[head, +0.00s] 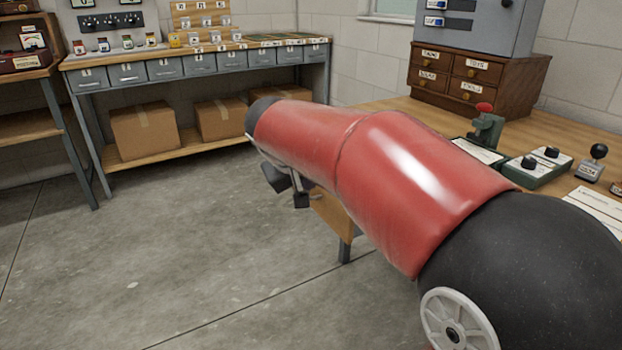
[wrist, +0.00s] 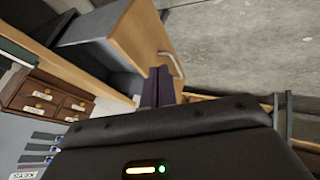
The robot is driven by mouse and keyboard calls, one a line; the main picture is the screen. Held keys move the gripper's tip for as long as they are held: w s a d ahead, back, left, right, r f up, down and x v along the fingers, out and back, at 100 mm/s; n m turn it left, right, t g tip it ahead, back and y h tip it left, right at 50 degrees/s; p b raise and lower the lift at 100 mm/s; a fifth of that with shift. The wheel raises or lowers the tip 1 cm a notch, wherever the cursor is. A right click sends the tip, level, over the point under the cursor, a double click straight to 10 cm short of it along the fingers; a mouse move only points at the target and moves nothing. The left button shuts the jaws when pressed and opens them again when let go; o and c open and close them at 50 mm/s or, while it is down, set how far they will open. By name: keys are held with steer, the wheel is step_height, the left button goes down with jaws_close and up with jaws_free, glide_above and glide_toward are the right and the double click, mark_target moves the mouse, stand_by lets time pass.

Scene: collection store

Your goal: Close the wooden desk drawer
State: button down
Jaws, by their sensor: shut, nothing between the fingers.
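The wooden desk drawer stands open in the wrist view. Its wooden front (wrist: 138,38) bears a pale bar handle (wrist: 172,64), and its grey box (wrist: 90,26) shows between the front and the desk. In the head view only a piece of wood (head: 331,215) below the desk top shows past my red arm; the rest is hidden. My gripper (wrist: 158,88) is shut and empty, its dark fingertips close to the edge of the drawer front near the handle. I cannot tell whether they touch it. In the head view my gripper (head: 289,190) hangs beyond the arm, partly hidden.
The desk top (head: 385,103) holds a small drawer cabinet (head: 470,80), a grey metal box (head: 485,22) and several devices. A workbench (head: 195,60) with cardboard boxes (head: 143,130) below stands along the back wall. The concrete floor (head: 190,250) left of the desk is clear.

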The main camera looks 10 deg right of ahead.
steer(key=w+d+f, duration=0.5)
steer(key=d+f, duration=0.1)
steer(key=shift+d+p, duration=0.2)
steer(key=shift+p, duration=0.2)
steer(key=shift+d+f, duration=0.1)
